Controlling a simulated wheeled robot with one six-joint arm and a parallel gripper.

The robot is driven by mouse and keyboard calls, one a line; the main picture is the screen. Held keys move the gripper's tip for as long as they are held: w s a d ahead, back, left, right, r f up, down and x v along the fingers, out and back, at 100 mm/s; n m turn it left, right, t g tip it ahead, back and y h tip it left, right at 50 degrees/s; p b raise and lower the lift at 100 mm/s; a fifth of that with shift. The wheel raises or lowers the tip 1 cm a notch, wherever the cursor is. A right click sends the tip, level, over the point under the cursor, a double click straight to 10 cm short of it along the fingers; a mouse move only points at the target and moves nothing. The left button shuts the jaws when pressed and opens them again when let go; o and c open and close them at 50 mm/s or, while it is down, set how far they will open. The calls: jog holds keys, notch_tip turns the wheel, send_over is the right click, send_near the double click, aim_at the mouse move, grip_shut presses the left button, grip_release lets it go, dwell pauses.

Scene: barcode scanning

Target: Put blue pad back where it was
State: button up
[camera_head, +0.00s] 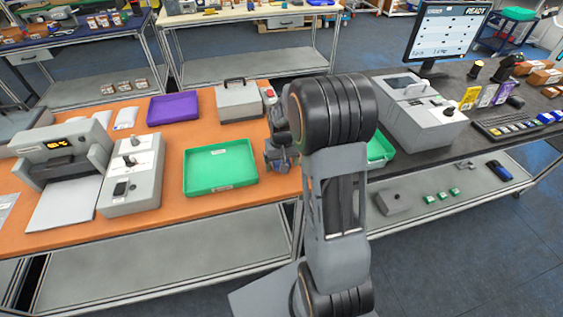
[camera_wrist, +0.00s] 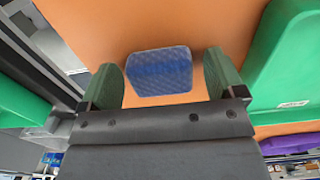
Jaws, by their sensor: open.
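The blue pad (camera_wrist: 161,71) shows in the wrist view as a small blue block with a fine mesh-like surface. It appears to rest on the orange tabletop. My gripper (camera_wrist: 163,85) is open, with one green finger on each side of the pad and a visible gap between each finger and the pad. In the head view my gripper (camera_head: 279,155) is at the right end of the orange table, partly behind my arm. The pad is hidden there.
A green tray (camera_head: 221,184) lies left of my gripper, and another green tray (camera_head: 380,149) is partly behind my arm on the dark table. A purple tray (camera_head: 173,109) and a grey case (camera_head: 240,103) stand farther back. A grey machine (camera_head: 420,115) is at right.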

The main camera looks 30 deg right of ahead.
notch_tip(320, 180, up, 11)
jog(key=s+a+r+n+t, duration=0.1)
jog(key=s+a, duration=0.3)
jog(key=s, duration=0.4)
jog(key=s+a+r+n+t, duration=0.1)
jog(key=s+a+r+t, duration=0.1)
jog(key=s+a, duration=0.3)
jog(key=shift+s+a+r+t, duration=0.25)
jog(key=shift+s+t, duration=0.25)
jog(key=shift+s, duration=0.9)
dwell(0.9)
